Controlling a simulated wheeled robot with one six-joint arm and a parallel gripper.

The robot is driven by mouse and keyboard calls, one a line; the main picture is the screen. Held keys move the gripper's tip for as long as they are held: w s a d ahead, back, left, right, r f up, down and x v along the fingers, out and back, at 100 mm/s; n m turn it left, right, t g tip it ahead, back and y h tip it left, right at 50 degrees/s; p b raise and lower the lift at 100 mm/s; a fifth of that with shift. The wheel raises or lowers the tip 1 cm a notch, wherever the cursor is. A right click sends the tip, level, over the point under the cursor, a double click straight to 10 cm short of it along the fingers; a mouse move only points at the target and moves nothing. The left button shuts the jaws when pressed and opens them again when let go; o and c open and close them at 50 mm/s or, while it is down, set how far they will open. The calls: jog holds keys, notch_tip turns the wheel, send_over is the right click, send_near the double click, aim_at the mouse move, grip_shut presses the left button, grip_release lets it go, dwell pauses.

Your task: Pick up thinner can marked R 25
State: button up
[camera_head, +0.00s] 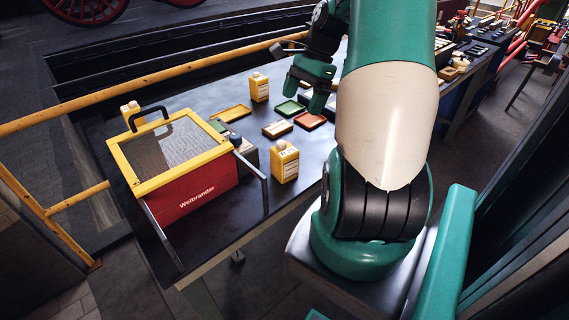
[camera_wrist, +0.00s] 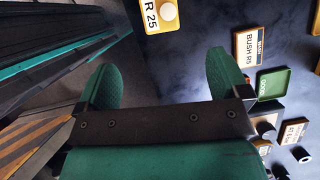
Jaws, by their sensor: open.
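The can marked R 25 (camera_wrist: 152,16) is yellow with a white label and a pale round cap. It is cut off by the top edge of the wrist view. In the head view my gripper (camera_head: 309,84) is above the table, right of that can.
Low trays in yellow (camera_head: 231,113), green (camera_head: 290,108) and orange (camera_head: 309,121) lie mid-table. A yellow rail (camera_head: 170,72) runs beyond the far edge.

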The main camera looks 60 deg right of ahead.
aim_at(284, 149)
jog(key=x, duration=1)
jog(key=shift+a+f+p, duration=0.2)
jog(key=shift+f+p, duration=0.15)
jog(key=shift+p, duration=0.05)
jog(key=shift+d+p+x, duration=0.2)
jog(key=shift+p+x, duration=0.45)
jog(key=shift+x, duration=2.05)
jog(key=c, duration=1.2)
